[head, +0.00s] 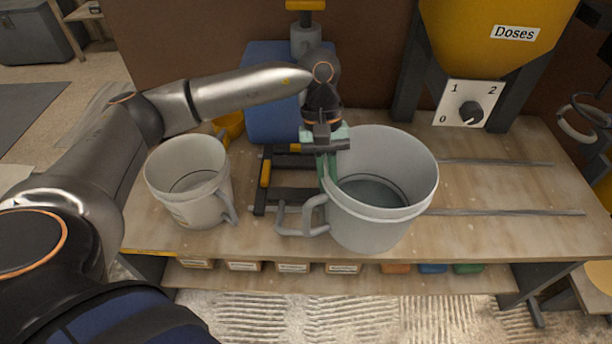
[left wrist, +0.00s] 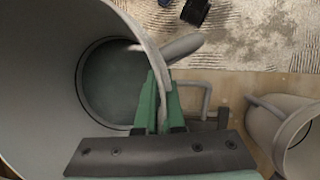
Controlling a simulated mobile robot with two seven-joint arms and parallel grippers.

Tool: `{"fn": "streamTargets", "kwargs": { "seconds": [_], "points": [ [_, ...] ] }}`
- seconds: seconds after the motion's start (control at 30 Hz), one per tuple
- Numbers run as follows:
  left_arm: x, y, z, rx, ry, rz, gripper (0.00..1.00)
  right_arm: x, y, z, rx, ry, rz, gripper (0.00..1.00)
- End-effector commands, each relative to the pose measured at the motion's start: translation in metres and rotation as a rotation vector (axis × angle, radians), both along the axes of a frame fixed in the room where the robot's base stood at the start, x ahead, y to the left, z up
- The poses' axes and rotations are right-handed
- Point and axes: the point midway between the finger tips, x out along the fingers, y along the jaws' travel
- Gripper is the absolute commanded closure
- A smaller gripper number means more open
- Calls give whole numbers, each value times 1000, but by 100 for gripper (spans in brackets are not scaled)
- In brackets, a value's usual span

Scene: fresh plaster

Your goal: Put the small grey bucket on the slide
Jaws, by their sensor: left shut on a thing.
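A grey bucket (head: 385,228) with a side handle stands or hangs upright at the middle of the bench, its inside greenish at the bottom. My left gripper (head: 327,165) is shut on its rim at the left side; the left wrist view shows the green fingers (left wrist: 157,105) pinching the bucket wall (left wrist: 40,90). The slide appears to be the dark frame (head: 260,190) with a yellow grip, left of the held bucket, with metal rails (head: 510,212) running right. The bucket hides part of it; I cannot tell whether they touch. My right gripper is not in view.
Another pale bucket (head: 185,195) with a handle stands on the bench at left; it also shows in the left wrist view (left wrist: 290,130). A yellow hopper (head: 470,45) marked Doses, with a dial, stands behind right. A blue container (head: 270,110) stands behind.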

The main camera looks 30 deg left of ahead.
Motion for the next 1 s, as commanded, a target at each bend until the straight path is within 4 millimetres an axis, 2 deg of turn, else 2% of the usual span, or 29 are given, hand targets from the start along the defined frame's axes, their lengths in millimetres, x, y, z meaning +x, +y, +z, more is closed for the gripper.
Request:
{"fn": "streamTargets", "kwargs": {
  "seconds": [0.2, 0.43, 0.8, 1.0],
  "points": [
    [-2, 1, -22, -7, -9, 474, 100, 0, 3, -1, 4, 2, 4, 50],
    [-1, 3, -33, -9, -17, 917, 100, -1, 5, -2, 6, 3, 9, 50],
    [2, 10, -36, -8, -26, 1532, 100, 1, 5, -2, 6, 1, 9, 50],
    [3, 15, -33, -5, -28, 1768, 100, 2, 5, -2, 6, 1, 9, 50]
  ]
}}
